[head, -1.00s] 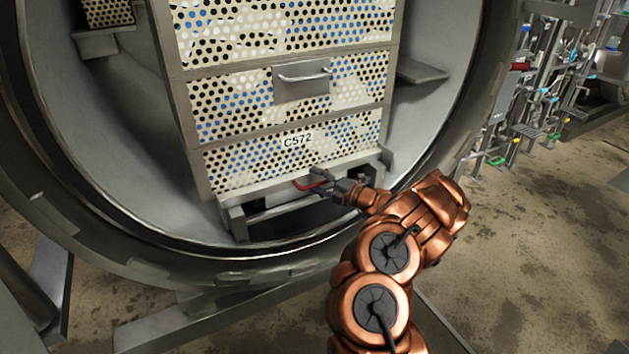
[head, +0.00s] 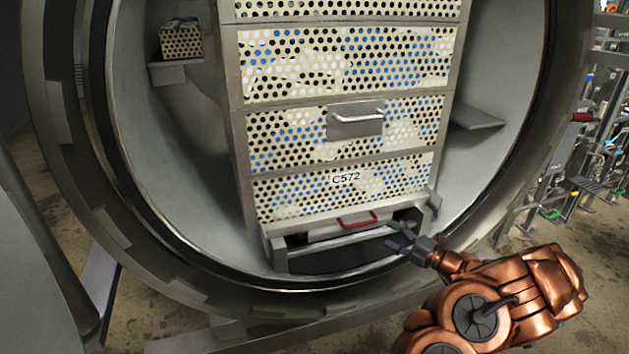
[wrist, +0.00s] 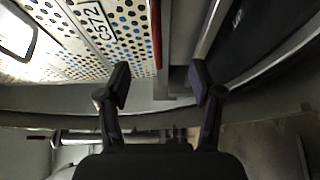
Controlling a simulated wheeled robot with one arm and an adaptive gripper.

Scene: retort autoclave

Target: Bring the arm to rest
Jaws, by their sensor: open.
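My gripper (head: 399,240) is open and empty in the head view, at the lower right front of the perforated crate stack. My copper-coloured arm reaches in from the lower right. In the wrist view the two dark fingers of my gripper (wrist: 160,88) stand apart with nothing between them. The red handle (head: 357,220) sits under the crate marked C572 (head: 345,190), to the left of my fingertips and apart from them. The red handle also shows as a strip in the wrist view (wrist: 156,35).
The round autoclave mouth (head: 300,284) surrounds the stack, with its rim close to my arm. A small perforated basket (head: 181,42) sits on a ledge at the upper left. Pipes and valves (head: 590,150) stand at the right. Open floor (head: 575,240) lies at the lower right.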

